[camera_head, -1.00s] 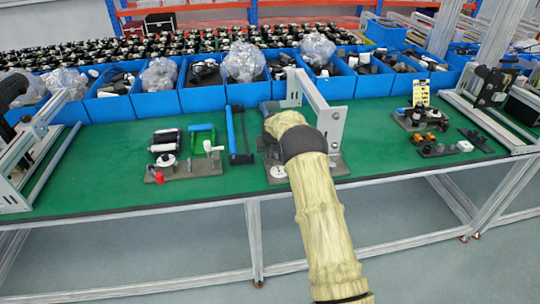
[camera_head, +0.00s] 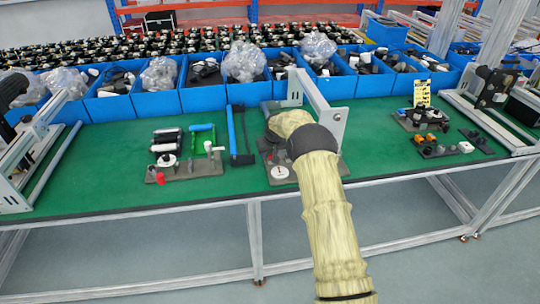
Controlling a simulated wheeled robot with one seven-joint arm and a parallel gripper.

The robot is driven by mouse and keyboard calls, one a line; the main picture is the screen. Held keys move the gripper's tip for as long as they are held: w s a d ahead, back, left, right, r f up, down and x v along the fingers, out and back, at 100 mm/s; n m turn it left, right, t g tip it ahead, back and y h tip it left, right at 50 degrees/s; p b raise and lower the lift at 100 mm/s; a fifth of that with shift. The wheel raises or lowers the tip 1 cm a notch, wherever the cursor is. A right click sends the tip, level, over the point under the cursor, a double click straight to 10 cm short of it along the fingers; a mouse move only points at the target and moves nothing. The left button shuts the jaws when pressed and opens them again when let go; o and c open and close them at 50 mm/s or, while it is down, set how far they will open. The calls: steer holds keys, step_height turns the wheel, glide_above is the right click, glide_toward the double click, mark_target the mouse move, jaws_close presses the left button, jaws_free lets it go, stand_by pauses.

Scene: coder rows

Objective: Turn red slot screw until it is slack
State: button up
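A small red part (camera_head: 160,179) shows at the front left of the left grey fixture plate (camera_head: 200,170). It is too small to tell whether it has a slot or is the named screw. My arm, in a pale yellow sleeve with a dark band, reaches from the bottom right over the middle fixture plate (camera_head: 283,179). Its end is bent down to the left beside the grey upright bracket. My gripper's fingers cannot be made out there against the dark parts, so neither their opening nor any contact shows. A white disc (camera_head: 279,173) lies on the middle plate, left of my arm.
A row of blue bins (camera_head: 203,98) lines the back of the green bench (camera_head: 105,165). A grey bracket (camera_head: 334,125) stands right behind my arm. Another fixture (camera_head: 418,118) is at the right. Green surface is free right of my arm.

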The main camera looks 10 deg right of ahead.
steer(key=shift+w+d+r+p, duration=0.1)
steer(key=shift+w+r+p, duration=0.2)
steer(key=shift+r, duration=0.5)
steer(key=shift+w+d+r+p, duration=0.1)
steer(key=shift+w+r+p, duration=0.15)
steer(key=shift+r+p, duration=0.35)
steer(key=shift+w+d+r+p, duration=0.1)
steer(key=shift+w+r+p, duration=0.15)
steer(key=shift+r, duration=0.7)
steer(key=shift+s+r, duration=0.55)
steer(key=shift+s, duration=0.2)
steer(key=shift+s+r, duration=0.1)
steer(key=shift+s, duration=0.25)
steer(key=shift+w+f, duration=0.55)
steer(key=shift+f, duration=0.1)
steer(key=s+a+r+g, duration=0.1)
steer(key=s+r, duration=0.4)
steer(key=s, duration=0.4)
steer(key=s+r, duration=0.4)
steer(key=s, duration=0.6)
steer(key=s+r+m+g, duration=0.1)
steer(key=s, duration=2.5)
steer(key=shift+s+d+r+m+h, duration=0.3)
steer(key=shift+d+h, duration=0.1)
